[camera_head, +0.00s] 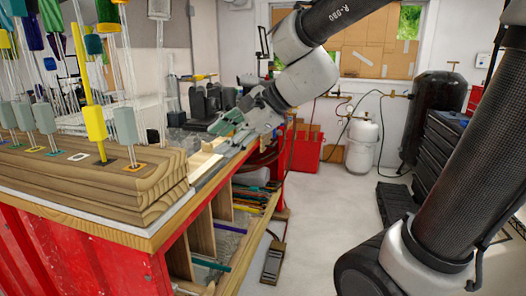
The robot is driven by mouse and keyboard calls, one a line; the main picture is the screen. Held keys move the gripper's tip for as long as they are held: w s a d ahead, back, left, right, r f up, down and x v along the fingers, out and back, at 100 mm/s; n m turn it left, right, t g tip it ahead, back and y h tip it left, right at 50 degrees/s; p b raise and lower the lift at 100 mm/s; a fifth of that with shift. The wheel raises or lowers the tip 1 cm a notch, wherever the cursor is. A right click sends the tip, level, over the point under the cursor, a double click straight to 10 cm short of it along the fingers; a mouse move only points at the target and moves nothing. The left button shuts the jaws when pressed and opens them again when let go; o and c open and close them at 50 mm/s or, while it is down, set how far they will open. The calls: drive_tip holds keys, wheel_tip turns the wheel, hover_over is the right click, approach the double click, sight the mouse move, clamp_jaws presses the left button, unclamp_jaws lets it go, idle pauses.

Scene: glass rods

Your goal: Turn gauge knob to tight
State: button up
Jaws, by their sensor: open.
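My gripper (226,131) is in the middle of the head view, over the far part of the red workbench. Its greenish fingers are apart and nothing shows between them. Behind it, well apart, a white gas tank (362,140) stands on the floor by the back wall. Small brass-coloured fittings and what looks like a gauge (349,108) sit near its top, with hoses attached. They are too small to make out a knob or its setting. A tall dark tank (433,105) with a brass-coloured top stands to its right.
A wooden rack (90,178) with glass rods and coloured blocks stands on the workbench at left. A red box (308,150) is by the back wall. Dark drawers (452,150) line the right side. The grey floor (325,210) between is largely clear.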

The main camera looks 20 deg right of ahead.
drive_tip(key=s+d+f+n+g+h, duration=0.1)
drive_tip(key=s+d+f+n+h, duration=0.1)
drive_tip(key=s+d+n, duration=0.3)
drive_tip(key=shift+s+d+f+n, duration=0.15)
drive_tip(key=shift+s+d+n, duration=0.15)
drive_tip(key=shift+d, duration=0.7)
